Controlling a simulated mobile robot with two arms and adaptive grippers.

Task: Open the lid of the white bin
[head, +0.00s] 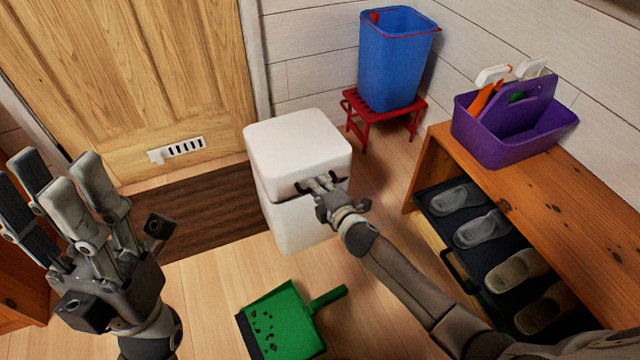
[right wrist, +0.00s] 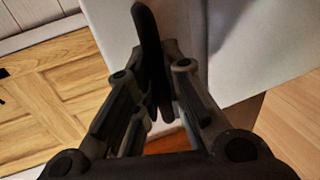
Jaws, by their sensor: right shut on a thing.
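The white bin (head: 292,225) stands on the floor near the door, in the middle of the head view. Its white lid (head: 297,138) lies level on top of the body, with a seam below its edge. My right gripper (head: 320,184) is at the lid's front and shut on the dark lid handle (head: 303,188). The right wrist view shows the dark handle (right wrist: 149,50) between the fingers, against the white bin. The fingers partly hide the handle. My left gripper (head: 75,190) is open and empty at the left, apart from the bin.
A green dustpan (head: 285,325) with dark bits lies on the floor in front of the bin. A blue bucket (head: 392,65) stands on a red stool (head: 365,128) behind it. A wooden bench (head: 560,190) with shoes and a purple caddy (head: 520,135) is at the right.

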